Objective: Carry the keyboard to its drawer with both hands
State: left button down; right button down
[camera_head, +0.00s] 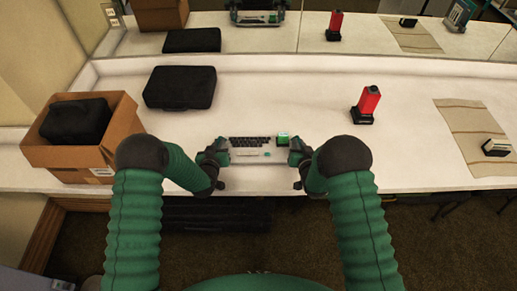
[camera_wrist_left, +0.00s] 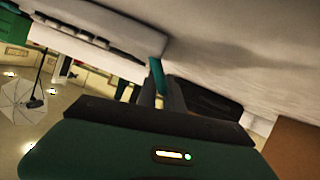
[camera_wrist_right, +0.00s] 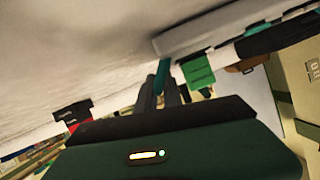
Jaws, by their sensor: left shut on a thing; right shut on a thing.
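The keyboard (camera_head: 248,153), pale with dark keys and a green block at its right end, is at the front of the white table, between my two grippers. My left gripper (camera_head: 226,152) is shut on its left end and my right gripper (camera_head: 287,152) on its right end. The keyboard's end also shows beside the fingers in the left wrist view (camera_wrist_left: 125,38) and the right wrist view (camera_wrist_right: 200,36). Whether it touches the tabletop is unclear. A dark boxy shape (camera_head: 217,216) lies below the table's front edge; I cannot tell if it is the drawer.
A cardboard box (camera_head: 65,155) holding a black case stands left. Another black case (camera_head: 180,88) lies behind it to the right. A red device (camera_head: 368,100) and a beige mat (camera_head: 462,122) with a small block (camera_head: 496,147) are right. A mirror spans the back.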

pick_arm(q)
jog(key=shift+w+a+r, duration=0.1)
jog(key=shift+a+r, duration=0.05)
jog(key=shift+a, duration=0.1)
